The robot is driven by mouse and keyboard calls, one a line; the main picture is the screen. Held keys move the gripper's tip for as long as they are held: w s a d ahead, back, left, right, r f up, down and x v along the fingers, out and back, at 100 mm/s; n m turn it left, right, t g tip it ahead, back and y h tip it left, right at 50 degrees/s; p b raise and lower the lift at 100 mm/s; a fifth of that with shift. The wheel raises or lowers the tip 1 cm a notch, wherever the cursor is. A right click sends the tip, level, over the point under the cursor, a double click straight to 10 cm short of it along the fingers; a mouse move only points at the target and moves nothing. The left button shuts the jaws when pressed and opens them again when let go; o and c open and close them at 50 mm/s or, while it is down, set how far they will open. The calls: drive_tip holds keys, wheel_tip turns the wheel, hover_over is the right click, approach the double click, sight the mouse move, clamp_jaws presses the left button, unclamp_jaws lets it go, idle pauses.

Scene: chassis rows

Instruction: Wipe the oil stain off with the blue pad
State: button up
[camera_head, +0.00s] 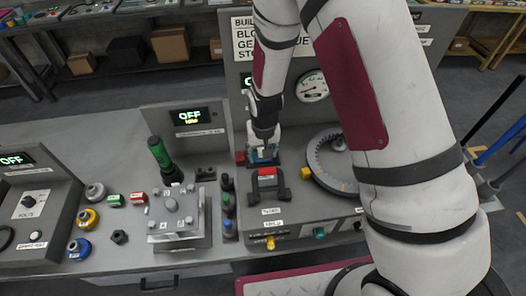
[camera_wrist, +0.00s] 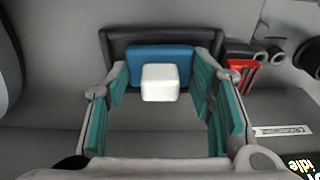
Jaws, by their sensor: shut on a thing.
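The blue pad (camera_wrist: 128,68) carries a white block-shaped handle (camera_wrist: 160,83) and lies at the far end of my fingers in the wrist view. It is in or just over a dark tray (camera_wrist: 108,42); I cannot tell if it touches the tray. My gripper (camera_wrist: 163,95), with teal finger linings, is shut on the pad, one finger on each side. In the head view my gripper (camera_head: 263,154) points down behind the red-topped black handle, and its fingers mostly hide the pad. I cannot make out an oil stain in either view.
A metal block fixture (camera_head: 180,215), a green-handled tool (camera_head: 160,155) and several coloured knobs stand left. An upright panel with a dial (camera_head: 313,87) rises behind.

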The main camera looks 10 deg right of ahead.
drive_tip(key=shift+a, duration=0.45)
drive_tip(key=shift+d, duration=0.1)
drive_tip(key=shift+d, duration=0.55)
drive_tip(key=shift+a+f, duration=0.1)
drive_tip(key=shift+a, duration=0.55)
drive_tip(key=shift+d, duration=0.1)
